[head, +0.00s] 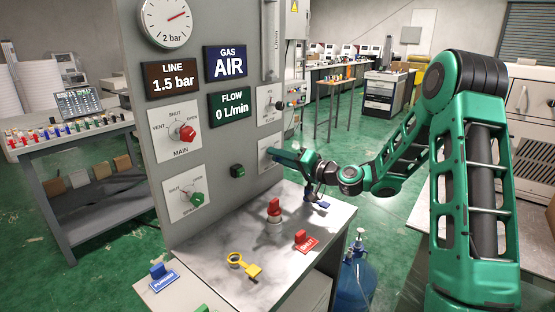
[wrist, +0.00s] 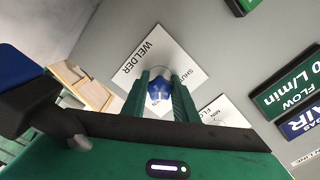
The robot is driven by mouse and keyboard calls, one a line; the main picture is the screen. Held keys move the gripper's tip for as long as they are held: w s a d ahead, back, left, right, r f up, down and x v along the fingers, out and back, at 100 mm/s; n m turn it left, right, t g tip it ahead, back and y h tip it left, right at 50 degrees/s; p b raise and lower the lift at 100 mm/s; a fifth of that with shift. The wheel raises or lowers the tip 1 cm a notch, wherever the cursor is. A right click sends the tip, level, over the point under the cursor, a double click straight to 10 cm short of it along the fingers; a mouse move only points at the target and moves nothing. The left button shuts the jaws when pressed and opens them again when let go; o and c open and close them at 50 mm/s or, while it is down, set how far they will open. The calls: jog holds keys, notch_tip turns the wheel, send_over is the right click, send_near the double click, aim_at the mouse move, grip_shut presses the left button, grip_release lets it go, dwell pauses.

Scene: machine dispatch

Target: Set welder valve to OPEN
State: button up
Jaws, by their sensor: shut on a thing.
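The welder valve has a white plate marked WELDER (wrist: 178,52) on the grey panel. Its blue knob (wrist: 158,93) is between the green fingers of my gripper (wrist: 160,84), which is shut on it. SHUT is readable on the plate's right side; the other position marks are mostly covered by the fingers, and I cannot tell where the knob points. In the head view my gripper (head: 273,153) reaches the panel at the lower right plate (head: 266,145) and hides the knob there.
The panel also carries a MAIN valve with a red knob (head: 184,132), a valve with a green knob (head: 195,198) and a FLOW display (head: 229,108) reading 0 L/min.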

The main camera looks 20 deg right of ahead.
jog(key=shift+d+f, duration=0.1)
jog(key=shift+d, duration=0.15)
jog(key=o, duration=1.1)
jog(key=shift+w, duration=0.1)
jog(key=shift+c, duration=0.2)
jog(key=shift+a, duration=0.1)
jog(key=v, duration=1)
jog(key=shift+s+d, duration=0.2)
jog(key=shift+s, duration=0.1)
